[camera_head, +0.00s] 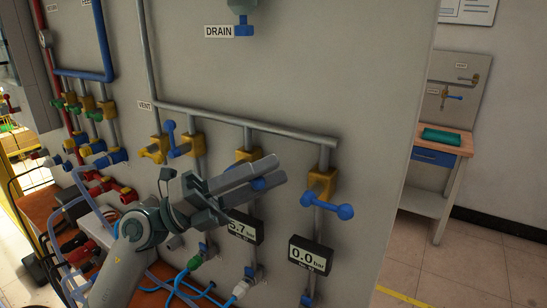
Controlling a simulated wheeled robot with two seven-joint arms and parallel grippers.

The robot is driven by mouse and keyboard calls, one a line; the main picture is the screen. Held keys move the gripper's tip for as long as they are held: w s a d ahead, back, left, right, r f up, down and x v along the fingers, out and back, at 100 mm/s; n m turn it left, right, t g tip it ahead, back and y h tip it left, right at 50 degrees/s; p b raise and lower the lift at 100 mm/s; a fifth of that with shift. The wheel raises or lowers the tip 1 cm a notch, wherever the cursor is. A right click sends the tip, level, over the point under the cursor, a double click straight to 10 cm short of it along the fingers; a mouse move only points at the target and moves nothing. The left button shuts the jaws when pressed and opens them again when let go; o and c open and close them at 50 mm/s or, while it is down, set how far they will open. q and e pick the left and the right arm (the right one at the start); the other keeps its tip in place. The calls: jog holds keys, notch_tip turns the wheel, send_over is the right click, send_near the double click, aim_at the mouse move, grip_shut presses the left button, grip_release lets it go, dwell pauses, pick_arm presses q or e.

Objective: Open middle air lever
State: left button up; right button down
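The middle air valve (247,155) is a yellow body on a grey pipe on the wall panel. Its blue lever (259,184) is mostly hidden; only a small blue part shows at the fingers of my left gripper (279,170). The gripper points right across the pipe, just below the valve body. Its two grey fingers lie close together at the lever; I cannot tell whether they grip it. My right gripper is not in view.
Digital gauges read 5.7 bar (241,228) below the middle valve and 0.0 bar (311,256) below the right one. Hoses (185,285) hang below. More coloured valves (102,147) are at left. A workbench (436,153) stands at right, beyond open floor.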

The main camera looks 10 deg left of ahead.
pick_arm(q)
jog(key=shift+x, duration=0.85)
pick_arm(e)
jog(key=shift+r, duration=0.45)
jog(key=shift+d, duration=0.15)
pick_arm(q)
grip_shut()
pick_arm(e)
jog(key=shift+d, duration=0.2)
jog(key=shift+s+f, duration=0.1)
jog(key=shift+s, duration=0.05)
